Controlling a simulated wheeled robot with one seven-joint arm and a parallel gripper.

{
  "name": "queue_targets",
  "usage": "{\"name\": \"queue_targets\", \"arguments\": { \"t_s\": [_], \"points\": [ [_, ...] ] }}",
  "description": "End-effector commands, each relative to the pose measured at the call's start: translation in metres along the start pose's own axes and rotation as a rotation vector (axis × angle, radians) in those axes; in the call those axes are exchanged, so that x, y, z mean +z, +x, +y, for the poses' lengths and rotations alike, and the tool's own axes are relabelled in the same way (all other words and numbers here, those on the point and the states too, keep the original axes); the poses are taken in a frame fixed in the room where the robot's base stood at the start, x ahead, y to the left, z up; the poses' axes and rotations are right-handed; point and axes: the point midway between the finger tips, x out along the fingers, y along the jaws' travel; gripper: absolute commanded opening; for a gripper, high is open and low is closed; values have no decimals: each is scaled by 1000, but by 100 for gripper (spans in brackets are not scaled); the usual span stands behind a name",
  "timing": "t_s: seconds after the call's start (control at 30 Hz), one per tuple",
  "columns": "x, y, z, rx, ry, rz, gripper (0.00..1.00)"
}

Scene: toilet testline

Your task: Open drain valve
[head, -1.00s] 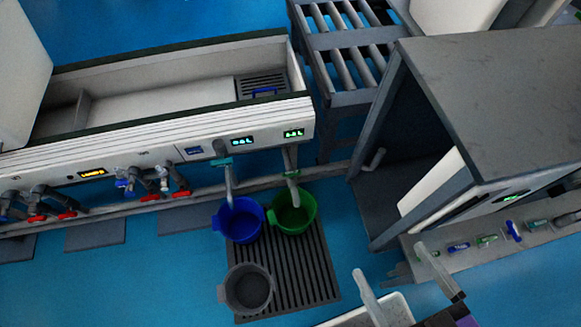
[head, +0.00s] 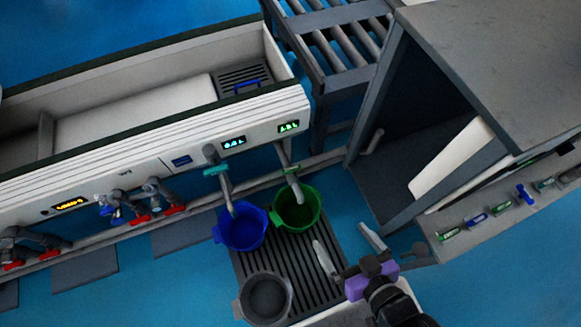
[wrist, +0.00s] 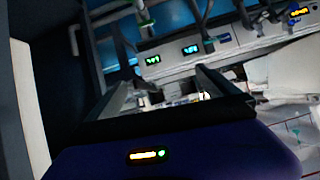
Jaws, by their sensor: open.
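Several valves with red handles (head: 172,209) and one with a blue handle (head: 113,214) sit on pipes along the front of the white trough (head: 120,160). I cannot tell which valve is the drain valve. Two pipes, with a teal collar (head: 217,170) and a green collar (head: 292,170), hang over a blue bucket (head: 240,228) and a green bucket (head: 297,210). My gripper (head: 340,236) is open and empty, right of the blue bucket and just below the green one in the head view. The wrist view shows its fingers (wrist: 162,82) in front of the trough's displays.
A grey bucket (head: 266,296) stands on the dark slatted grate (head: 308,292). A grey cabinet (head: 500,60) and a ledge with small coloured handles (head: 477,220) are at right. A roller conveyor (head: 322,45) is behind.

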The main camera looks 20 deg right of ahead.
Motion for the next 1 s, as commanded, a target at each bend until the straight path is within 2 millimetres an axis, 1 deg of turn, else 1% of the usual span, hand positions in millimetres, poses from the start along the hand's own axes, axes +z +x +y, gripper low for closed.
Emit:
{"name": "queue_targets", "arguments": {
  "t_s": [0.03,0.07,0.1,0.17,0.2,0.27,0.3,0.37,0.4,0.47,0.5,0.57,0.6,0.73,0.8,0.9,1.0],
  "points": [
    [15,24,-1,-4,5,-19,98],
    [23,36,-2,-6,9,-36,98],
    [34,54,-3,-10,13,-61,98],
    [51,83,-5,-16,20,-102,98],
    [62,103,-7,-21,24,-133,98],
    [76,132,-10,-29,28,-179,98],
    [85,151,-11,-33,29,-210,98],
    [96,179,-13,-38,30,-255,98],
    [102,197,-14,-42,29,-286,98],
    [109,223,-16,-47,27,-331,98],
    [113,240,-17,-50,26,-362,98],
    [118,264,-17,-52,22,-408,98],
    [120,280,-17,-53,20,-438,98],
    [121,327,-16,-53,7,-538,98],
    [117,349,-14,-48,-2,-590,98],
    [109,377,-9,-38,-14,-666,98],
    [96,400,-2,-24,-27,-743,98]
  ]
}}
